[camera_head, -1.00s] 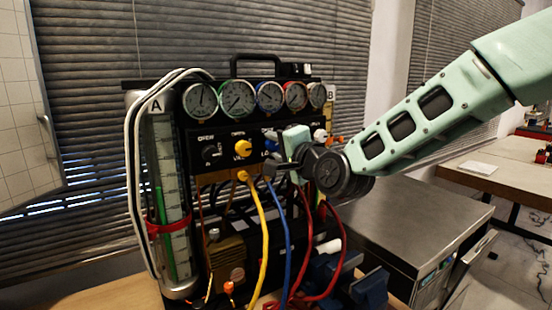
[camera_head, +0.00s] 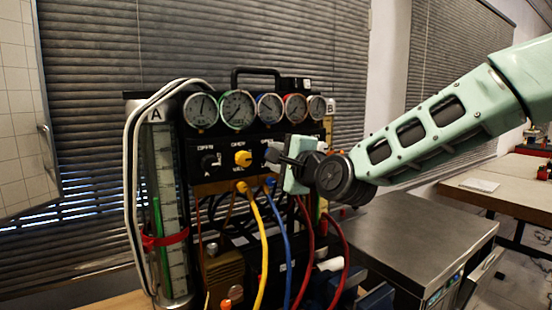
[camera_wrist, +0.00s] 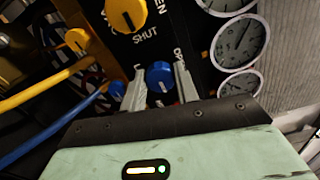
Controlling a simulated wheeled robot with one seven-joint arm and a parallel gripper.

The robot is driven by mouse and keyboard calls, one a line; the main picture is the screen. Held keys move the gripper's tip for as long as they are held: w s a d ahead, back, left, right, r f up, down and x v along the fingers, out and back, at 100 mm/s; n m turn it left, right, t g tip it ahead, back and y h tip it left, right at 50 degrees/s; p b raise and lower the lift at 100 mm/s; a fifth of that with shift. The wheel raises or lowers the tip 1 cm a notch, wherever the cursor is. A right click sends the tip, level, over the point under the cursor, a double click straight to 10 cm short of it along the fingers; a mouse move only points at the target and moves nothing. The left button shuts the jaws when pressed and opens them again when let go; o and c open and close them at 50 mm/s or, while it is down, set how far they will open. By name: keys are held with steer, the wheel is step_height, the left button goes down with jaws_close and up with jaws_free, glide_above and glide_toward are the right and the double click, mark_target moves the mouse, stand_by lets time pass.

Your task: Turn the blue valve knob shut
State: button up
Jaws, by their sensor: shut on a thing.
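The blue valve knob (camera_wrist: 159,76) shows in the wrist view between the two fingers of my gripper (camera_wrist: 160,70). The fingers are shut on it, one on each side. An "OPEN" label shows beside the right finger, partly covered. In the head view my gripper (camera_head: 279,160) reaches in from the right to the black valve panel (camera_head: 222,176), just right of the yellow knob (camera_head: 243,158).
A row of several round gauges (camera_head: 238,109) sits above the panel. Yellow (camera_head: 256,225) and blue hoses (camera_head: 285,245) hang below the knobs, with red hoses (camera_head: 307,235) to the right. A tall glass tube (camera_head: 165,190) stands left. A grey bench top (camera_head: 415,225) lies right.

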steer(key=o, duration=1)
steer(key=shift+c, duration=0.2)
steer(key=v, duration=1.7)
steer(key=shift+d, duration=0.2)
steer(key=shift+s+f, duration=0.1)
steer(key=shift+s, duration=0.05)
steer(key=s+f+n+g+h, duration=0.3)
steer(key=s+f+n+g, duration=0.15)
steer(key=f, duration=0.35)
steer(key=s+f+n+g+h, duration=0.2)
steer(key=s+f+n+g, duration=0.1)
steer(key=s+f+n, duration=0.3)
steer(key=s+d+f+n+g+h, duration=0.2)
steer(key=s+d+f+n+g, duration=0.1)
steer(key=s+n, duration=0.2)
steer(key=s+d+f+n+g+h, duration=0.2)
steer(key=s+d+f+n+g, duration=0.1)
steer(key=s, duration=0.6)
steer(key=shift+d+f+n+g, duration=0.2)
steer(key=shift+f+n+g, duration=0.5)
steer(key=shift+n, duration=0.45)
